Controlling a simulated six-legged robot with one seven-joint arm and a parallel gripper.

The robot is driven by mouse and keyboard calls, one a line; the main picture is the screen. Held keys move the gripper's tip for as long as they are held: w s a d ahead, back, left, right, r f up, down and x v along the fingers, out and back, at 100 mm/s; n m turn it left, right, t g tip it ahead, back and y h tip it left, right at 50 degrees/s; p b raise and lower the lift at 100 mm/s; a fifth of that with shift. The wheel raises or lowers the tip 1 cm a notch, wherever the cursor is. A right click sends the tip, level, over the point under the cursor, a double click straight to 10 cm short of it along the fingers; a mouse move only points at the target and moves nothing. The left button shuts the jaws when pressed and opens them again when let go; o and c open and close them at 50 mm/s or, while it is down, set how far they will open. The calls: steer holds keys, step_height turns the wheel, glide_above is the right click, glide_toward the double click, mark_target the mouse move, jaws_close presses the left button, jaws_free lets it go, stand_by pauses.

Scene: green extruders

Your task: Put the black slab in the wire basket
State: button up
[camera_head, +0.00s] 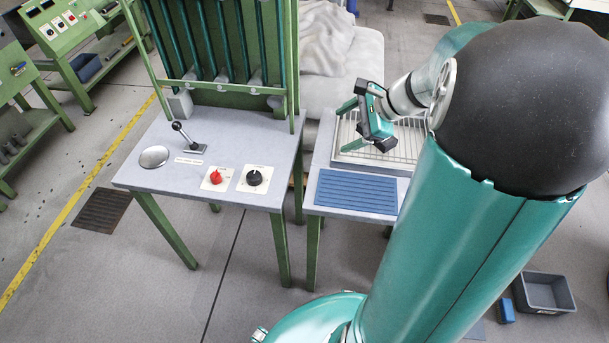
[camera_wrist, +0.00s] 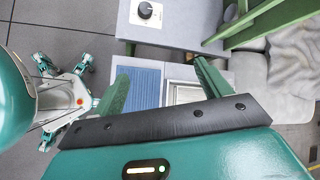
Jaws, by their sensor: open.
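The wire basket (camera_head: 408,154) is a pale, shallow wire tray at the back of the small right table; part of it is hidden by my arm and gripper. In the wrist view, a pale edge of it (camera_wrist: 185,76) shows near the right finger. My gripper (camera_head: 341,131) is open above the basket's left part, with its two green fingers spread. In the wrist view, nothing shows between the fingers (camera_wrist: 160,76) but the tables below. I cannot make out a black slab in either view; it may be hidden behind my arm or out of view.
A blue ribbed mat (camera_head: 356,192) lies in front of the basket. The left table (camera_head: 225,160) carries a lever (camera_head: 188,138), a red knob (camera_head: 215,177) and a black knob (camera_head: 254,178). A grey bin (camera_head: 545,293) and a blue block (camera_head: 507,312) are on the floor at right.

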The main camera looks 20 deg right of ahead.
steer(key=s+a+r+n+h, duration=0.2)
steer(key=s+a+r+n, duration=0.1)
steer(key=s+a+n, duration=0.4)
steer(key=s+a+r+n+h, duration=0.3)
steer(key=s+a+n, duration=0.5)
steer(key=a+n, duration=0.3)
steer(key=shift+a+r+n+g+h, duration=0.25)
steer(key=shift+r+n, duration=0.5)
steer(key=shift+n, duration=0.45)
steer(key=shift+d, duration=0.2)
